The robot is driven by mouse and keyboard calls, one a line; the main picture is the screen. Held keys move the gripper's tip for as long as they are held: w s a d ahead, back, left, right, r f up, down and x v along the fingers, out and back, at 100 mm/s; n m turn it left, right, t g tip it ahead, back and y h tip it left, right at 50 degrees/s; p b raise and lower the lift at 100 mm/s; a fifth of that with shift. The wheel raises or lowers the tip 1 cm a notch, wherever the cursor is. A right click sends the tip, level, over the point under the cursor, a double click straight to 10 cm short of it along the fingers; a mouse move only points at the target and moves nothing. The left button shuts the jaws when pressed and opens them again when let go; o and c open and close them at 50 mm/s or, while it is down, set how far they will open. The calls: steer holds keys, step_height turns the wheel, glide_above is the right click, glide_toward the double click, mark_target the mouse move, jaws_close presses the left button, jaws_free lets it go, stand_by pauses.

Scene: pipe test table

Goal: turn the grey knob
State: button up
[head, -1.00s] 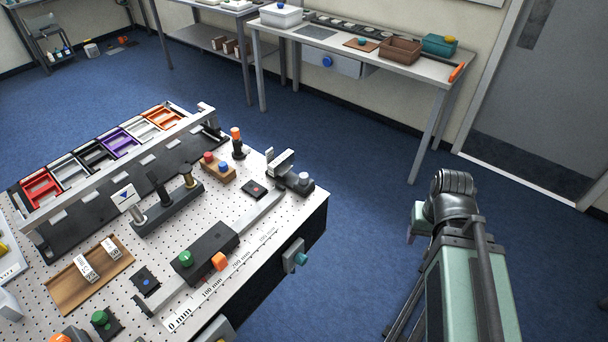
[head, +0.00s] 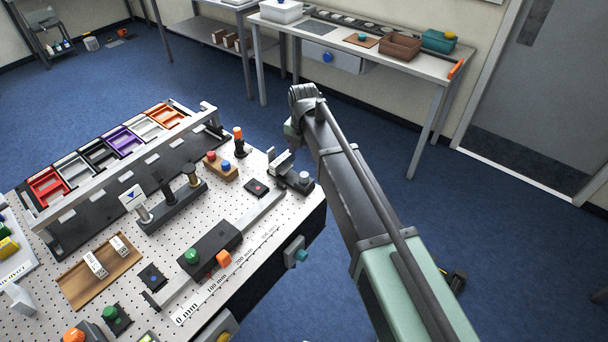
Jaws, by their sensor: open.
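The grey knob (head: 305,178) is a short round knob on a dark block at the far right corner of the perforated test table (head: 222,300). It stands just beyond the end of the slide rail, beside a small upright light-grey bracket (head: 281,160). My arm rises from the lower right, and its bent upper joint is just above and right of the knob in the picture. The knob is in plain view with nothing seen touching it. My gripper cannot be made out; my arm links hide that end.
A black slider block (head: 215,248) with green and orange knobs sits on the rail. A teal knob (head: 302,255) sticks out from the table's side. A wooden block (head: 219,167) carries red and blue knobs. Blue floor is open between this table and the back bench (head: 385,62).

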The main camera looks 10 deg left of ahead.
mark_target(304, 174)
step_height(304, 174, down, 11)
steer(key=b, duration=1.1)
steer(key=shift+f, duration=0.1)
steer(key=shift+r, duration=0.2)
steer(key=c, duration=0.9)
steer(key=shift+m, duration=0.3)
